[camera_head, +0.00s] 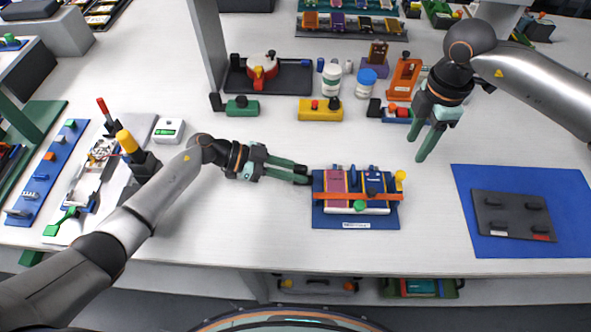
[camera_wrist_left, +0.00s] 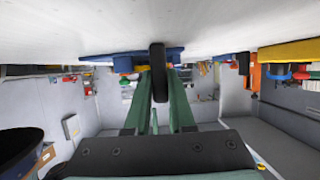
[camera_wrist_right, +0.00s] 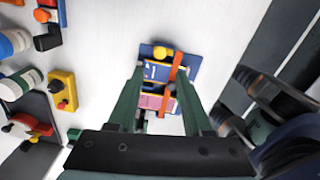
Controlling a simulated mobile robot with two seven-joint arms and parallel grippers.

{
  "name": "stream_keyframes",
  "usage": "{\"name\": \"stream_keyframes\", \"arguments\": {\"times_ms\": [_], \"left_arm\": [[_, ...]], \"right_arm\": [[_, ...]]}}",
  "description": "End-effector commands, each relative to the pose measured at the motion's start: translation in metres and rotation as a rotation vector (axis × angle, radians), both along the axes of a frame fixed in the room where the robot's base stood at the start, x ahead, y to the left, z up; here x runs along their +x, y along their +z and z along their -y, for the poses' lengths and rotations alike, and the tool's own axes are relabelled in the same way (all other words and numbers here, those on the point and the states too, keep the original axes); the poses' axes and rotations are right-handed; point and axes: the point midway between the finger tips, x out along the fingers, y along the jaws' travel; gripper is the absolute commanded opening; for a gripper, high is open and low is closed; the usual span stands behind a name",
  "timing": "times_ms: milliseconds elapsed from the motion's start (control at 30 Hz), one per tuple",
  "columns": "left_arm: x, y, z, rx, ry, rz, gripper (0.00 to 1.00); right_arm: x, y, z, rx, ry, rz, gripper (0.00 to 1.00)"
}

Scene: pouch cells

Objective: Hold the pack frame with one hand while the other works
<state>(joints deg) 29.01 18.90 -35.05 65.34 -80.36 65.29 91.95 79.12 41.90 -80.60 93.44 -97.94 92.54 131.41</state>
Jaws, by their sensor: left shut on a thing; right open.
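The pack frame (camera_head: 328,216) is a blue base on the front middle of the table. It holds a pink-purple cell (camera_head: 336,184) and a blue cell (camera_head: 374,181), with an orange bar (camera_head: 340,196) across them. A yellow knob (camera_head: 400,176) is at its right and a green knob (camera_head: 360,206) at its front. My left gripper (camera_head: 304,174) is shut at the frame's left edge, on a black upright handle (camera_wrist_left: 158,72). My right gripper (camera_head: 417,148) is open and empty, above the table behind and right of the frame; the right wrist view shows the frame (camera_wrist_right: 190,62) beyond its fingers.
A blue mat (camera_head: 470,190) with a dark tray (camera_head: 512,214) lies at the right. White jars (camera_head: 331,80), a yellow block (camera_head: 320,109), a green block (camera_head: 242,108) and an orange stand (camera_head: 404,78) are behind. The table between the frame and mat is clear.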

Motion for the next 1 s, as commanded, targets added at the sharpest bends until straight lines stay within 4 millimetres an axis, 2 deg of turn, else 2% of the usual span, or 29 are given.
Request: {"name": "stream_keyframes", "arguments": {"times_ms": [133,567,767,1000], "left_arm": [[0.0,0.0,0.0,0.0,0.0,0.0,0.0],[0.0,0.0,0.0,0.0,0.0,0.0,0.0],[0.0,0.0,0.0,0.0,0.001,-0.001,0.0],[0.0,0.0,0.0,0.0,0.001,0.0,0.0]], "right_arm": [[0.0,0.0,0.0,0.0,0.0,0.0,0.48],[0.034,-0.015,-0.002,0.001,-0.139,-0.001,0.0],[0.034,-0.034,-0.001,-0.001,-0.143,-0.003,0.0],[0.034,-0.069,-0.002,-0.001,-0.143,-0.004,0.0]]}}
